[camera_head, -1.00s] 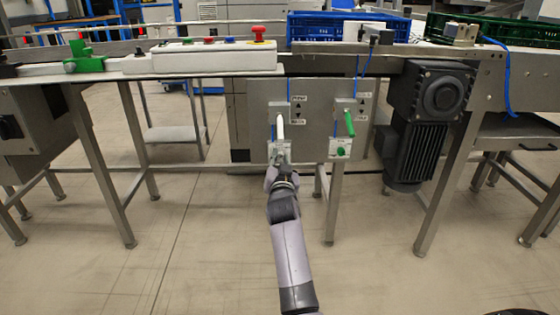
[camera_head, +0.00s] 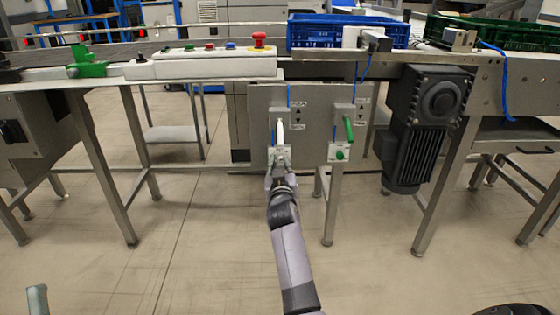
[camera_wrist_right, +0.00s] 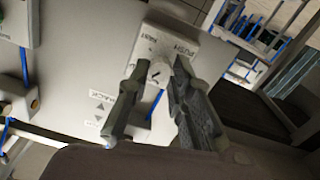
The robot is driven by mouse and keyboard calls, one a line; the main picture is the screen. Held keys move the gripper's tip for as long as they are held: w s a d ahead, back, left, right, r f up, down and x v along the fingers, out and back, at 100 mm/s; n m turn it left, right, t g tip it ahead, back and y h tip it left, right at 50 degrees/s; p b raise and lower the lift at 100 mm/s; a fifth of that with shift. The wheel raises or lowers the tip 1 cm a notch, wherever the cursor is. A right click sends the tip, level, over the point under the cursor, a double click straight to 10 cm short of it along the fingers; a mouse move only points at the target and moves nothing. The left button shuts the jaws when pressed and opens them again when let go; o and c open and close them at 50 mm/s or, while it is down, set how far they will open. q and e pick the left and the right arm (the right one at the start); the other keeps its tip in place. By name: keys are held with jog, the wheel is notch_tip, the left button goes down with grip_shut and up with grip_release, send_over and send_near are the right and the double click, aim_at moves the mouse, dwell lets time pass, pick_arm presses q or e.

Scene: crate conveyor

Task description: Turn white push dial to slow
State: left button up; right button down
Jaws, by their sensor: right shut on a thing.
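The white push dial (camera_wrist_right: 158,72) sits on a small light plate with black lettering, PUSH among it, in the right wrist view. My right gripper (camera_wrist_right: 160,76) has one finger on each side of the dial and is shut on it. In the head view the right gripper (camera_head: 280,168) reaches up to the plate below the white lever (camera_head: 280,131) and hides most of the dial. The dial's pointer setting cannot be read. A grey tip (camera_head: 37,300) at the lower left looks like part of my left gripper; its jaws cannot be judged.
A green lever (camera_head: 348,126) and a green dial (camera_head: 339,155) sit close to the right on the same metal panel (camera_head: 312,105). A dark motor (camera_head: 428,120) hangs further right. The conveyor edge lies above, with a blue crate (camera_head: 325,33). The floor in front is clear.

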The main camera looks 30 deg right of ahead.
jog(key=n+p, duration=0.1)
jog(key=n, duration=0.4)
jog(key=shift+r, duration=0.1)
pick_arm(q)
jog(key=w+f+g+y, duration=0.2)
jog(key=w+f+g, duration=0.2)
jog(key=f, duration=0.4)
jog(key=shift+w+g+p, duration=0.2)
jog(key=shift+g+p, duration=0.2)
jog(key=shift+g, duration=0.3)
pick_arm(e)
jog(key=shift+n, duration=1.1)
jog(key=c, duration=1.4)
grip_release()
jog(key=v, duration=0.7)
jog(key=shift+s+a, duration=0.2)
